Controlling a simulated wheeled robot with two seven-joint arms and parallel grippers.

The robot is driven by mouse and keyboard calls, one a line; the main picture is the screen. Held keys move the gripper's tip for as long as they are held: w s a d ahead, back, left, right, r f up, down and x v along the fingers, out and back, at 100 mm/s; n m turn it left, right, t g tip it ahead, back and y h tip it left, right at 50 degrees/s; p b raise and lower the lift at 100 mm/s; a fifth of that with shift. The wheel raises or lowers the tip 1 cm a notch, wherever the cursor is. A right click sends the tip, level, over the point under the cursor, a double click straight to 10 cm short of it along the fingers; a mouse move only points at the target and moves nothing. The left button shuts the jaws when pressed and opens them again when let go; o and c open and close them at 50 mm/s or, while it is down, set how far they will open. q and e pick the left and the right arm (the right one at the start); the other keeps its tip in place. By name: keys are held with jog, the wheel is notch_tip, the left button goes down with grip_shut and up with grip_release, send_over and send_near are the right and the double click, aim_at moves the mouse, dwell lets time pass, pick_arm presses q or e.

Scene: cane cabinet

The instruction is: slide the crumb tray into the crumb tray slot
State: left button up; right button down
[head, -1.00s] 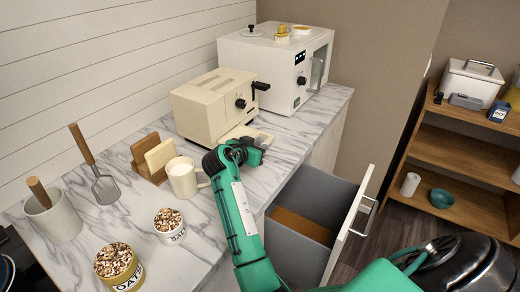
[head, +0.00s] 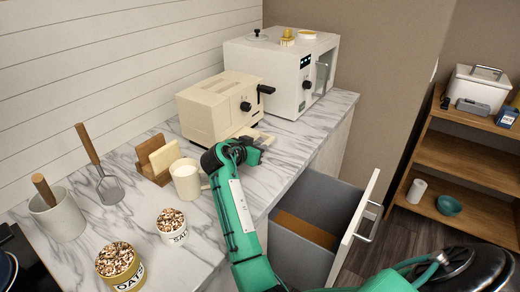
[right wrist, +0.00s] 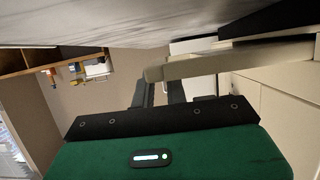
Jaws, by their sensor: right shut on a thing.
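The cream toaster (head: 205,112) stands on the marble counter, with its dark knob and lever on the end facing right. The crumb tray (head: 250,134) is a thin cream piece low at the toaster's near right side. My right gripper (head: 262,143) is shut on the tray's outer end, close to the counter. In the right wrist view, the fingers (right wrist: 159,93) meet the pale tray (right wrist: 225,62), which runs right towards the toaster's cream side (right wrist: 285,112). The slot is hidden, so I cannot tell how far the tray is in it. My left gripper is not in view.
A white oven (head: 280,72) stands behind the toaster. A cream mug (head: 186,182) and a wooden holder (head: 152,165) stand left of my right gripper. An open drawer (head: 315,225) juts out below the counter edge. Two oat-filled containers stand nearer the front.

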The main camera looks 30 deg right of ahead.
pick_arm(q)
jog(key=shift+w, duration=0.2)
pick_arm(e)
jog(key=shift+w+a+r, duration=0.15)
jog(key=shift+w+a, duration=0.05)
jog(key=shift+w, duration=0.1)
jog(key=c, duration=1.3)
grip_release()
jog(key=shift+c, duration=0.2)
jog(key=shift+a, duration=0.1)
